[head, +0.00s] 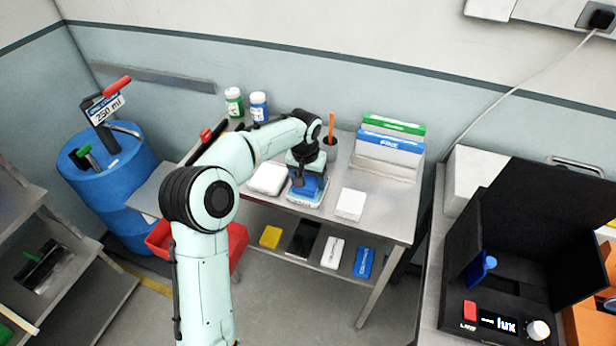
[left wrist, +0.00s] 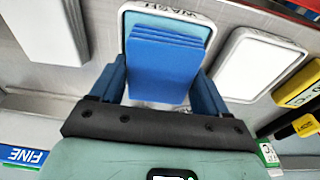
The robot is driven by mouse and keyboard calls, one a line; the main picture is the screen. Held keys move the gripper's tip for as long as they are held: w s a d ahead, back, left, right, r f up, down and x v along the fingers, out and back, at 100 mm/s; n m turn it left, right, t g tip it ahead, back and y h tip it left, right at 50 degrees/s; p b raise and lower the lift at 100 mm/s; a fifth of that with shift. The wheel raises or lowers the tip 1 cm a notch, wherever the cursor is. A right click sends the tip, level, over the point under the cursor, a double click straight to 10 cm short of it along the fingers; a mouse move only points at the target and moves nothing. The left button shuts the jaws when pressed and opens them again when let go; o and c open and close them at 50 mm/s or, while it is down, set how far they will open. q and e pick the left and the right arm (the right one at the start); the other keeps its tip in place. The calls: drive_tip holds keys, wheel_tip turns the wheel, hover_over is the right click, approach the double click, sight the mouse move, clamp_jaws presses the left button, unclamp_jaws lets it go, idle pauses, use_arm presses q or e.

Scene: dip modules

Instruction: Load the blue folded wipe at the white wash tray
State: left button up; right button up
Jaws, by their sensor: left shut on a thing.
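My left gripper (head: 307,184) is over the middle of the metal table and is shut on the blue folded wipe. In the left wrist view the wipe (left wrist: 166,62) is a stack of blue folds between the two blue fingers of the gripper (left wrist: 158,88). The white wash tray (head: 302,204) is directly below the gripper. Its lettered white rim (left wrist: 172,9) shows beyond the wipe in the left wrist view. The wipe overlaps the tray's opening; whether it touches the tray floor I cannot tell. My right gripper is not in view.
A rack with green and blue boxes (head: 390,143) is at the back right. Two bottles (head: 258,106) stand at the back left. Several items, including a blue one (head: 363,262), lie on the lower shelf.

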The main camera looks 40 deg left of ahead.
sight(308, 179)
use_arm(q)
drive_tip(key=shift+f, duration=0.45)
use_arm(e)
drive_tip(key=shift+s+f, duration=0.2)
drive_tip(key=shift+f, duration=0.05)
use_arm(q)
drive_tip(key=shift+f, duration=0.1)
idle(0.8)
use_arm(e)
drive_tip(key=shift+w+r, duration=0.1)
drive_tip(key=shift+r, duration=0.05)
use_arm(q)
drive_tip(key=shift+r+p, duration=0.55)
drive_tip(key=shift+r, duration=0.9)
drive_tip(key=shift+r+p, duration=0.95)
drive_tip(key=shift+r, duration=1.2)
drive_tip(key=shift+w, duration=0.1)
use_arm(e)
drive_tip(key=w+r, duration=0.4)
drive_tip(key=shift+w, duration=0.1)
